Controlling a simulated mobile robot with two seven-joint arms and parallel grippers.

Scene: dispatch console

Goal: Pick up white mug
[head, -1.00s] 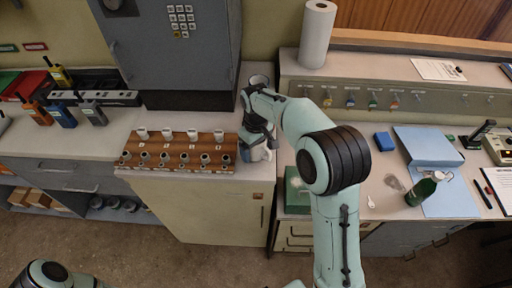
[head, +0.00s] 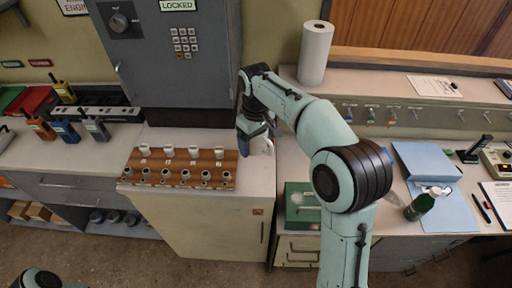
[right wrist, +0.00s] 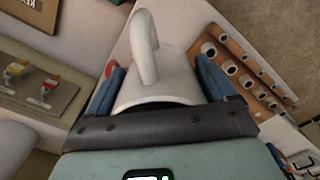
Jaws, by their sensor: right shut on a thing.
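The white mug (right wrist: 165,78) fills the middle of the right wrist view, with its handle at the top of that picture. My right gripper (right wrist: 160,92) has its two blue fingers on either side of the mug, shut on it. In the head view the right gripper (head: 254,138) is over the counter just right of the wooden rack. There the mug (head: 263,146) shows only as a small white patch, mostly hidden by the gripper. I cannot tell whether it touches the counter. My left gripper is out of view.
The wooden rack (head: 177,178) with several small white and grey cups stands close left of the right gripper. A grey locked cabinet (head: 165,60) is behind it. A paper roll (head: 314,53), a green box (head: 301,219) and a green bottle (head: 420,206) stand to the right.

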